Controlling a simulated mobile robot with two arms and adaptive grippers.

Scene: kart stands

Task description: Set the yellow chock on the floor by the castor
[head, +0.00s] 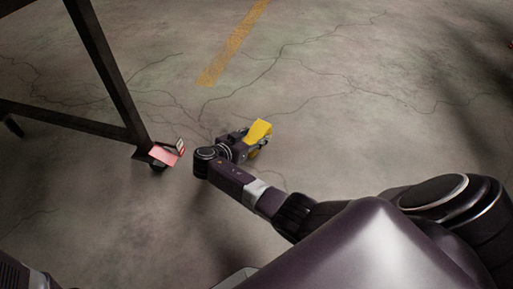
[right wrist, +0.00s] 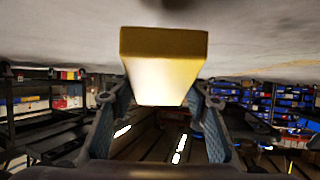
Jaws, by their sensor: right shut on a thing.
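The yellow chock (head: 257,132) is held in my right gripper (head: 243,143), low over the concrete floor. I cannot tell if it touches the floor. In the right wrist view the chock (right wrist: 164,62) sits between the two fingers, which are shut on it. The castor (head: 158,168) is at the foot of the dark stand leg, left of my right gripper and apart from it, partly hidden by a pink plate. My left gripper is not in view.
The dark stand (head: 101,65) has a leg and a low rail at the left. The pink plate (head: 164,156) with a small upright tag is by its foot. A yellow floor line (head: 232,43) runs at the top. The cracked floor to the right is clear.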

